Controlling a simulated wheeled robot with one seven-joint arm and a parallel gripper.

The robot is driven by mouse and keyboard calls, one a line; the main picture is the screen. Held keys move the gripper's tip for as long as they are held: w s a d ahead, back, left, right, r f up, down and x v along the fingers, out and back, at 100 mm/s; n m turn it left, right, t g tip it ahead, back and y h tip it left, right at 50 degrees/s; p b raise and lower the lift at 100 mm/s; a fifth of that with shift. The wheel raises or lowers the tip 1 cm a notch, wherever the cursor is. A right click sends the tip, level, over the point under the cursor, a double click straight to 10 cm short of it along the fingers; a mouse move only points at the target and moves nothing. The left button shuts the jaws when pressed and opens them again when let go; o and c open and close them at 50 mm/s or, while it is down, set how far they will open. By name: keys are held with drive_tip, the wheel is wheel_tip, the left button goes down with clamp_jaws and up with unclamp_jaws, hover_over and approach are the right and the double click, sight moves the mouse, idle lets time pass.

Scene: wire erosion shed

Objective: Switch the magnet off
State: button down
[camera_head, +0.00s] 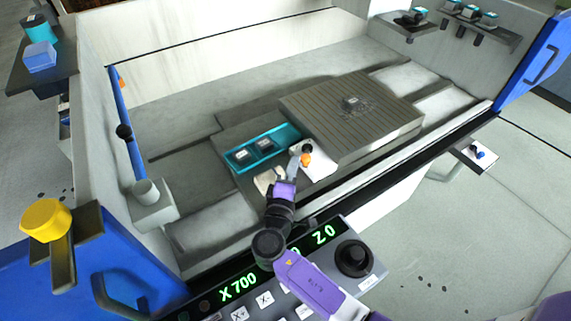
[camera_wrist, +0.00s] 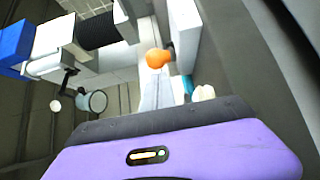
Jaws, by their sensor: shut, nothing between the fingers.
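The magnet appears to be the grooved grey block (camera_head: 310,108) in the middle of the machine bed. An orange knob (camera_head: 306,160) on a dark pivot sits at its near left corner; the orange knob is large in the wrist view (camera_wrist: 158,57). My gripper (camera_head: 297,152) is shut and empty, close beside the knob on its left. In the wrist view its pale fingers (camera_wrist: 154,78) end just below the knob. I cannot tell whether they touch it. A small grey part (camera_head: 350,103) sits on top of the block.
A teal tray (camera_head: 279,136) with dark parts lies left of the block, near a cream-coloured lump (camera_head: 266,178). A control panel (camera_head: 246,312) with green digits and a black dial (camera_head: 353,258) stands in front. A grey post (camera_head: 150,195) rises on the left.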

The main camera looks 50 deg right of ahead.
sight(304, 163)
drive_tip(key=shift+s, duration=0.1)
idle(0.3)
drive_tip(key=shift+s+d+n+t+y, duration=0.1)
drive_tip(key=shift+s+n+t+y, duration=0.2)
drive_tip(key=shift+t, duration=0.1)
drive_tip(key=shift+s+d+f+n+t+y+b, duration=0.1)
drive_tip(key=shift+s+d+n+t+y+b, duration=0.2)
drive_tip(key=shift+s+n+t+y, duration=0.35)
drive_tip(key=shift+s+d+f+n+t+y+b, duration=0.1)
drive_tip(key=shift+s+d+n+t+y+b, duration=0.1)
drive_tip(key=shift+s+n+t+y+b, duration=0.4)
drive_tip(key=shift+s+d+t+b, duration=0.25)
drive_tip(key=shift+s+d+b, duration=0.5)
drive_tip(key=shift+d, duration=0.1)
drive_tip(key=shift+s+d+r+b, duration=0.15)
drive_tip(key=shift+s+d+b, duration=0.45)
drive_tip(key=shift+d, duration=0.25)
drive_tip(key=shift+s+d, duration=0.1)
